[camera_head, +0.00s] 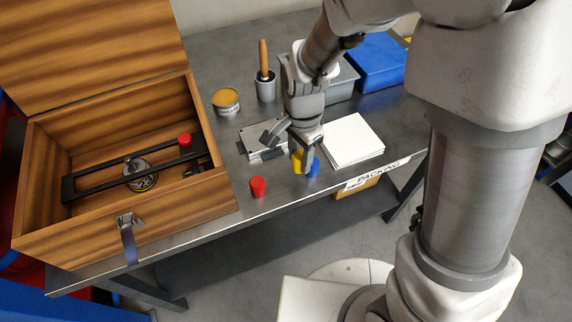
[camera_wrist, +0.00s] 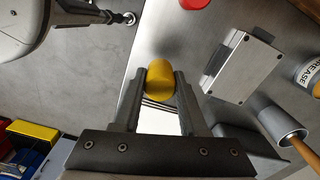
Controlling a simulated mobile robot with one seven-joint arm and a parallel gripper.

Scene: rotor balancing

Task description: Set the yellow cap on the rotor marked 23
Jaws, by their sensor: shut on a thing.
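My gripper (camera_head: 304,158) is low over the bench front, shut on the yellow cap (camera_head: 297,161). In the wrist view the yellow cap (camera_wrist: 159,76) sits between the two fingertips (camera_wrist: 159,88). Whether it touches the bench is unclear. A blue cap (camera_head: 314,168) is just right of the fingers in the head view. A red cap (camera_head: 258,187) stands on the bench to the left. In the open wooden box (camera_head: 190,203), a dark frame (camera_head: 92,183) lies over a round rotor-like disc (camera_head: 146,183); a second red cap (camera_head: 185,140) is at the frame's right end. No number 23 is readable.
A grease tin (camera_head: 226,101), a cup with a wooden-handled tool (camera_head: 265,87), a grey bin (camera_head: 345,84) and a blue bin (camera_head: 380,62) stand farther back. The box lid is raised.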

